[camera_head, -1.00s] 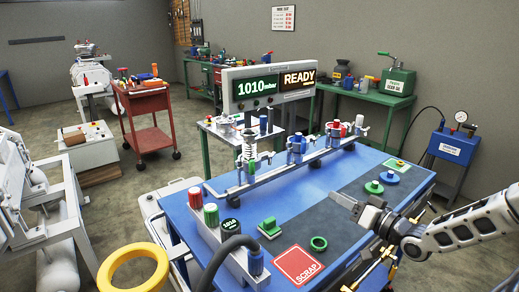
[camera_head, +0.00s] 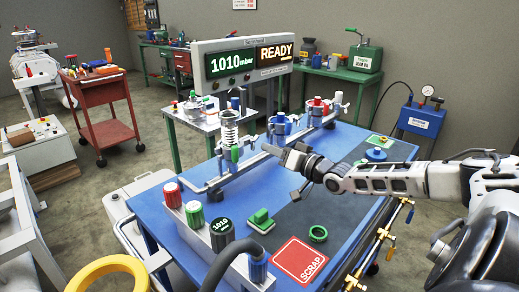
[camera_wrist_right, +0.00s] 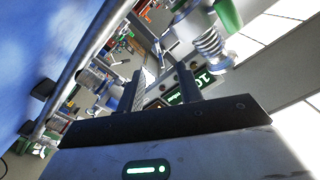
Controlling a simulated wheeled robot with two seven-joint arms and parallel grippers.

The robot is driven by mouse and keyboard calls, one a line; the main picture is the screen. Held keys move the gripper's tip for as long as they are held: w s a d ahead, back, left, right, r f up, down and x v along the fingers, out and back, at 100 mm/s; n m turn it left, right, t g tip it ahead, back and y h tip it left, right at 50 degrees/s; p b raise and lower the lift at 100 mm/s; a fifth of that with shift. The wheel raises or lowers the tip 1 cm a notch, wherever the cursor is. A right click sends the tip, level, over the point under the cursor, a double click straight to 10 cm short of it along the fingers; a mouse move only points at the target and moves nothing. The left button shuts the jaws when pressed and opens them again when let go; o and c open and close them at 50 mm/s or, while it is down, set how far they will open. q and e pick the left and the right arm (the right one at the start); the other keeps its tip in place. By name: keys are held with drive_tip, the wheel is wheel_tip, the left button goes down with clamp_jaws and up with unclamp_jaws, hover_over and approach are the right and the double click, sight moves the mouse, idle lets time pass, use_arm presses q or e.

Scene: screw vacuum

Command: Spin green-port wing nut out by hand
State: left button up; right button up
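The left port on the rail carries a silver spring-like bellows (camera_head: 229,125) with a green part (camera_head: 236,153) on it. I cannot make out the wing nut's wings clearly. In the right wrist view the bellows (camera_wrist_right: 209,45) and green part (camera_wrist_right: 229,14) show at the upper right, beyond the fingers. My right gripper (camera_head: 270,150) reaches in from the right over the table, its tips a little right of the green part and apart from it. In the right wrist view its fingers (camera_wrist_right: 162,76) are apart, with nothing between them. My left gripper is not in view.
A blue port (camera_head: 280,126) and a red port (camera_head: 316,104) stand farther along the rail. A green block (camera_head: 261,221), a green ring (camera_head: 318,233) and the red scrap pad (camera_head: 298,262) lie in front on the blue table (camera_head: 160,228). The display (camera_head: 245,62) stands behind.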

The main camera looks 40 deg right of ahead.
sight(257, 142)
drive_tip(key=shift+w+a+b, duration=0.15)
drive_tip(key=shift+w+b, duration=0.1)
drive_tip(key=shift+w, duration=1.25)
drive_tip(key=shift+w+a+b, duration=0.1)
drive_tip(key=shift+w+b, duration=0.1)
drive_tip(key=shift+w, duration=1.3)
drive_tip(key=shift+c, duration=0.4)
clamp_jaws()
